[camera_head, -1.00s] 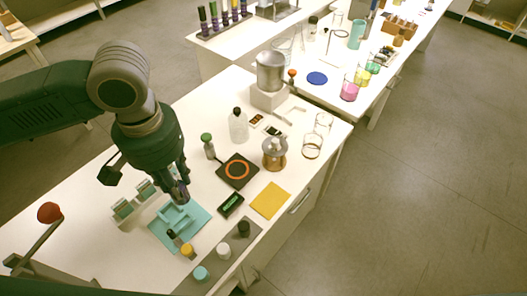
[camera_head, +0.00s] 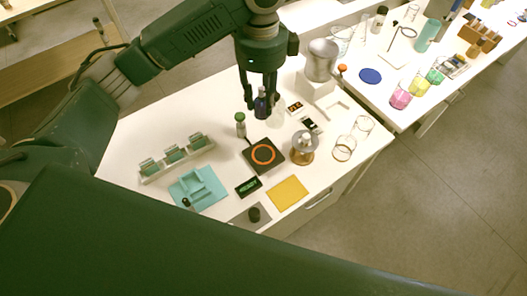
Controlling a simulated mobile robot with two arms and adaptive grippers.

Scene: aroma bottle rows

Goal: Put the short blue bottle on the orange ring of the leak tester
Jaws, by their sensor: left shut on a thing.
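My left gripper (camera_head: 261,96) points down with its fingers shut on a small dark blue bottle (camera_head: 261,106). It holds the bottle upright, just behind the leak tester in the picture and apparently above the table. The leak tester is a dark square plate (camera_head: 279,166) with an orange ring (camera_head: 263,154) on top, and the ring is bare. A small box with a green display (camera_head: 248,187) lies in front of it. My right gripper is not in view.
A teal stand (camera_head: 205,190), a rack (camera_head: 174,156) and a yellow mat (camera_head: 288,193) are nearby. My dark green body parts hide the front.

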